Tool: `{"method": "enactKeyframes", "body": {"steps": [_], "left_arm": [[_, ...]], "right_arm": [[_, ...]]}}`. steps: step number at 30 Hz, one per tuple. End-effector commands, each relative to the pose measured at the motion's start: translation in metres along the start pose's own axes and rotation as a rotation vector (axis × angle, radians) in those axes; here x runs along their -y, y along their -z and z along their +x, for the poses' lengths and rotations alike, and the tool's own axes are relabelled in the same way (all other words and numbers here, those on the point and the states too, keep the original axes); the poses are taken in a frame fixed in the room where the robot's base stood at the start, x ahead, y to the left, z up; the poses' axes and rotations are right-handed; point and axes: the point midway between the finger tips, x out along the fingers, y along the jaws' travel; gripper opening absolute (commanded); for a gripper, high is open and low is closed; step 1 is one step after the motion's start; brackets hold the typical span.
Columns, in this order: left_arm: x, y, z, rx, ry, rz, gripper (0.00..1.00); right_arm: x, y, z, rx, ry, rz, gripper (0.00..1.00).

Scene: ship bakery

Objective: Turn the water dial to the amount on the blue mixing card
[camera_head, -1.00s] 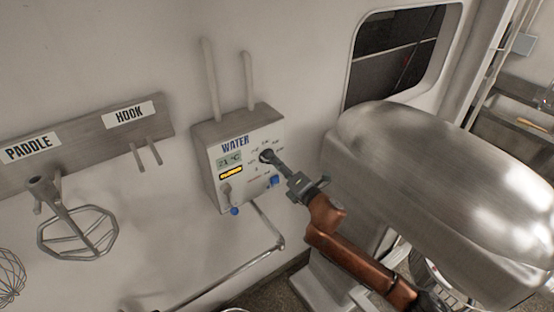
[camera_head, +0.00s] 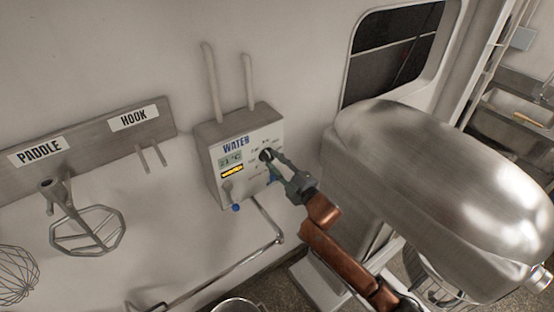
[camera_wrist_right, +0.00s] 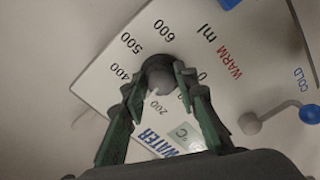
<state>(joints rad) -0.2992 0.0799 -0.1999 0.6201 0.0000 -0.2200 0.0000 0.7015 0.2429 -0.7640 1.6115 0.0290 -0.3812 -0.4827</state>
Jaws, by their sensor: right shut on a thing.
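The water box (camera_head: 244,160) is mounted on the wall, with a small display and an orange lit strip. Its round dark dial (camera_wrist_right: 158,66) shows in the wrist view, ringed by numbers from 0 up to 600 ml. My right gripper (camera_head: 271,157) comes in from the right and is shut on the dial, one finger on each side. In the wrist view the fingers hide part of the scale, and I cannot tell surely where the dial points. The blue mixing card is not visible. My left gripper is not in view.
A large metal mixer (camera_head: 440,190) stands close on the right. A blue-ended lever (camera_wrist_right: 285,115) sits beside the dial, near the WARM and COLD labels. A rack (camera_head: 85,145) with a paddle (camera_head: 88,236) hangs at left. A pipe (camera_head: 225,268) runs below the box.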

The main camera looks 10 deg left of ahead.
Motion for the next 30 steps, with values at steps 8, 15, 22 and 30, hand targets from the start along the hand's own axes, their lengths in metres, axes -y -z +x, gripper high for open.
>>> {"method": "enactKeyframes", "body": {"steps": [8,15,22,30], "left_arm": [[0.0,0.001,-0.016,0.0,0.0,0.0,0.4],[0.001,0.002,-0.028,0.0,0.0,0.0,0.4],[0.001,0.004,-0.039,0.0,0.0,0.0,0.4],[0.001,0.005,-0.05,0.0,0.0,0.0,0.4]], "right_arm": [[-0.001,0.008,0.002,-0.012,0.0,0.268,0.03],[-0.002,0.009,0.002,-0.014,-0.002,0.494,0.03],[-0.003,0.01,0.002,-0.016,-0.003,0.708,0.03],[-0.005,0.011,0.002,-0.018,-0.005,0.921,0.03]]}}
